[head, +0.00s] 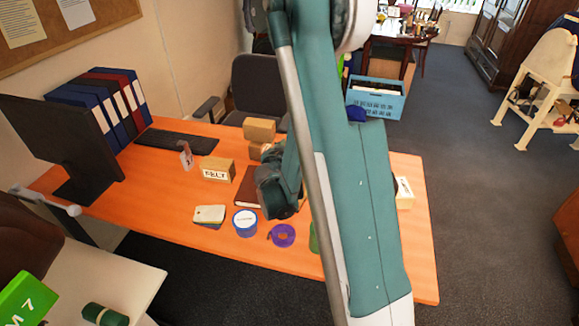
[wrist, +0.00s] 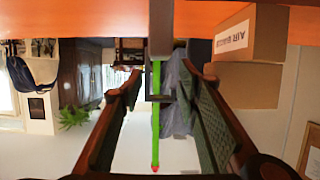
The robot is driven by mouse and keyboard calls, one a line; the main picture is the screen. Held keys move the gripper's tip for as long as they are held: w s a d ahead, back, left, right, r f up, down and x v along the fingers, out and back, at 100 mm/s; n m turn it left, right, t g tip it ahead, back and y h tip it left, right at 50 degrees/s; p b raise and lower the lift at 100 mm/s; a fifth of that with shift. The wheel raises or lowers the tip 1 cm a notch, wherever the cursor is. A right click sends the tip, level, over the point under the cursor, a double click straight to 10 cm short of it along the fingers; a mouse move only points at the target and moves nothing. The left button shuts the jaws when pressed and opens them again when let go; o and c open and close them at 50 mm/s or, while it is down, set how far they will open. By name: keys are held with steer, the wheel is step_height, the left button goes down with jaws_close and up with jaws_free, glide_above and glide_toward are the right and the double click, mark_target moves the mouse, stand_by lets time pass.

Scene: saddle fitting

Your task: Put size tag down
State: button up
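My gripper (head: 275,190) is low over the orange table, beside the brown notebook, partly hidden by my arm. In the wrist view my gripper (wrist: 163,72) has its two fingers apart, with no object seen pinched between them. A thin green strip (wrist: 155,125) with a red end shows in the gap, touching neither finger; I cannot tell what it is or how far off.
A brown notebook (head: 246,187), white-topped cards (head: 209,214), a blue-white tin (head: 245,223) and a purple roll (head: 281,235) lie close by. The table's left part (head: 130,205) is clear.

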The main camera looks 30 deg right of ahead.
steer(key=shift+w+d, duration=0.1)
steer(key=b+x, duration=0.1)
steer(key=x, duration=0.4)
stand_by(0.3)
steer(key=shift+c, duration=0.6)
jaws_close()
